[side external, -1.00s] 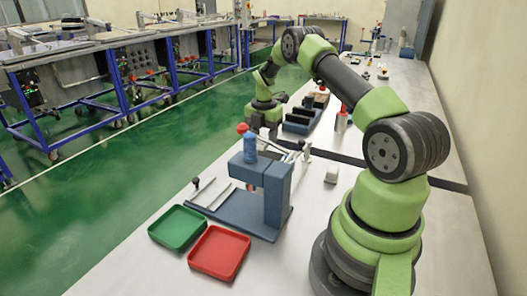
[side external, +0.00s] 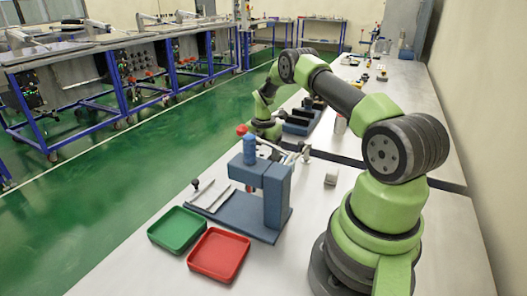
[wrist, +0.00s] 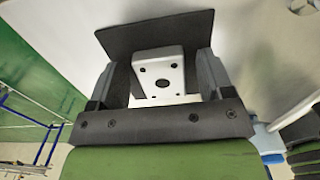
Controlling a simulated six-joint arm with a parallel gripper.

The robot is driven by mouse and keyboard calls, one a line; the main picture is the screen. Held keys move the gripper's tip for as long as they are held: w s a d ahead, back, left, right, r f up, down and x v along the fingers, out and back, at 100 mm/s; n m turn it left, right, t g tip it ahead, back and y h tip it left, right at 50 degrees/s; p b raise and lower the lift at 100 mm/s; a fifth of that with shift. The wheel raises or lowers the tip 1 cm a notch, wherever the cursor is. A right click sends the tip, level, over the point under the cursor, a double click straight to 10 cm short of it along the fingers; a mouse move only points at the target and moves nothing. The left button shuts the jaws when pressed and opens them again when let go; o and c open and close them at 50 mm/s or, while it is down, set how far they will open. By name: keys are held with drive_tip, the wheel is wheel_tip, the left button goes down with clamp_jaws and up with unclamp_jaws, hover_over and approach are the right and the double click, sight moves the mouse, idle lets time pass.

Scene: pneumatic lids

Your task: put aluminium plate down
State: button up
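The pale aluminium plate (wrist: 160,68), with a larger centre hole and small corner holes, shows between my fingers in the wrist view. My gripper (wrist: 162,72) has its two dark fingers standing wide apart on either side of it. A dark strip shows between the plate and the right finger, and the left finger is very close to the plate. A larger dark flat piece (wrist: 150,32) lies behind the plate. In the side view my gripper (side external: 266,130) is low near the far-left table edge, behind the blue press, and the plate is hidden.
Dark blocks (side external: 300,122) stand beyond my gripper. A small pale block (side external: 331,175) lies right of the press.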

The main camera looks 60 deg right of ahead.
sight(263, 154)
wheel_tip(263, 154, up, 12)
drive_tip(key=s+a+r+m+t, duration=0.25)
drive_tip(key=a+r+m, duration=0.65)
drive_tip(key=a+r, duration=0.75)
drive_tip(key=s+a+r+m+t+y, duration=0.2)
drive_tip(key=s+a+m+t, duration=0.2)
drive_tip(key=s+a+m, duration=0.9)
drive_tip(key=s, duration=0.2)
drive_tip(key=shift+s+t, duration=0.35)
